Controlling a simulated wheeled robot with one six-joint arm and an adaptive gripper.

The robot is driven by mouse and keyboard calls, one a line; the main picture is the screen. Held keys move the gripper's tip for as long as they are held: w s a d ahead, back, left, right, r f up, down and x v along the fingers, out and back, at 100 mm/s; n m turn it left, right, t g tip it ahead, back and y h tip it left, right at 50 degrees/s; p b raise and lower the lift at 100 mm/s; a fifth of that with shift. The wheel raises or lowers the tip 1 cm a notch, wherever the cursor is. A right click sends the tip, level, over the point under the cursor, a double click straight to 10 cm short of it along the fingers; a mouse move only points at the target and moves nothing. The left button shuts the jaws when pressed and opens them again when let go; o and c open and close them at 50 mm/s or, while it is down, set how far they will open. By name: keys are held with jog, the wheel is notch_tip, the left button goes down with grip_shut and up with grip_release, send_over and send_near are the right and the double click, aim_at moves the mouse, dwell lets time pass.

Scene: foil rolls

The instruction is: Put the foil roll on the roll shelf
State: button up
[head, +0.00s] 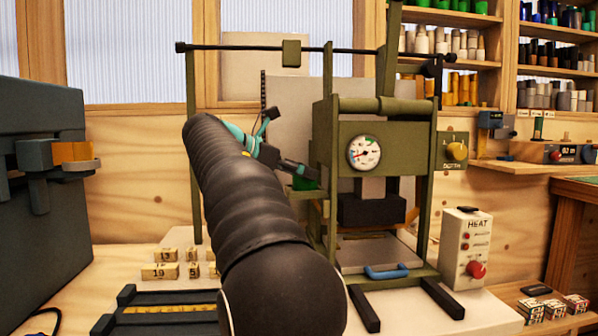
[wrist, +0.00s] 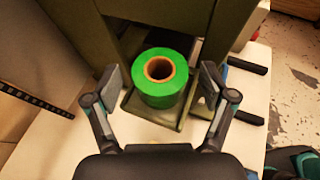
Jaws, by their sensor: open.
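A green foil roll (wrist: 160,78) with a brown core stands upright in the wrist view, on a small olive ledge (wrist: 150,113) at the side of the press. In the head view a bit of the green roll (head: 303,183) shows behind my gripper (head: 292,170). In the wrist view my gripper (wrist: 160,83) is open, with one finger on each side of the roll and a gap on both sides. Shelves with several rolls, the orange ones (head: 462,90) among them, stand at the back right. My arm hides part of the press's left side.
The olive press (head: 375,135) with a dial stands close beside my gripper. A white HEAT box (head: 465,248) stands at its right. Small number blocks (head: 160,271) and a dark rail fixture (head: 150,308) lie at the front left. A dark machine (head: 45,170) fills the left edge.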

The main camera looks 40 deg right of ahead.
jog(key=shift+a+r, duration=0.2)
jog(key=v, duration=1.1)
jog(key=shift+a, duration=0.25)
jog(key=shift+r, duration=0.1)
